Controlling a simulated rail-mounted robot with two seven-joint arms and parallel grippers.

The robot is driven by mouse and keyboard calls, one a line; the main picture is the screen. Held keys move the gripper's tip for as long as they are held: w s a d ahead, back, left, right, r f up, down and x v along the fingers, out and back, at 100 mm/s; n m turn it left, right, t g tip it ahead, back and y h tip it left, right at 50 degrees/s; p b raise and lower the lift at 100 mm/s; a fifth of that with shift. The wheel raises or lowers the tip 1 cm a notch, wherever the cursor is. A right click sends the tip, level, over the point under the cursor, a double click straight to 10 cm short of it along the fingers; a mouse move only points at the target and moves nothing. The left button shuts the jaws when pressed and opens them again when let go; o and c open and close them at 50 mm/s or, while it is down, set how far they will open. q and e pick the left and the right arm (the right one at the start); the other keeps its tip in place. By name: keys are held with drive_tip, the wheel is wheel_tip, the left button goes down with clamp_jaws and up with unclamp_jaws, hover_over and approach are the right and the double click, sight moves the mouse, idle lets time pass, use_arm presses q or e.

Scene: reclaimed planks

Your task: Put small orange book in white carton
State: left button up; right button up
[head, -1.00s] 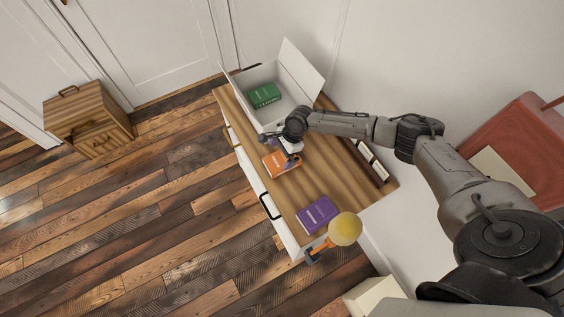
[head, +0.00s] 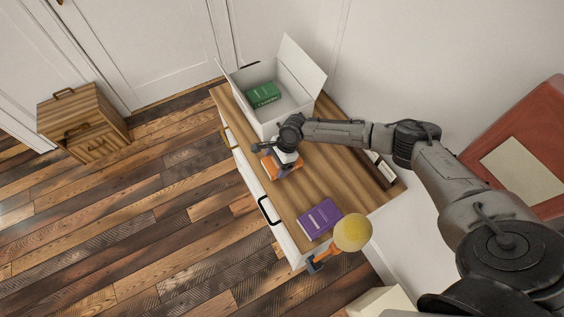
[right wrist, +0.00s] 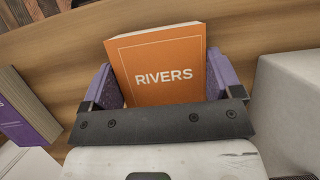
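The small orange book (head: 284,174), marked RIVERS, lies on the wooden top of the dresser, partly hidden under my right gripper (head: 277,154). In the right wrist view the book (right wrist: 160,65) sits between the two purple-padded fingers of my right gripper (right wrist: 166,85), its near end hidden by the gripper body. The pads are close to its sides; I cannot tell whether they press on it. The white carton (head: 305,66) stands open at the far end of the top, with a green book (head: 263,95) inside. My left gripper is not in view.
Dark-framed items (head: 382,168) stand along the wall edge. A small wooden cabinet (head: 82,122) stands on the floor at left.

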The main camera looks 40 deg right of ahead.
drive_tip(key=c, duration=0.5)
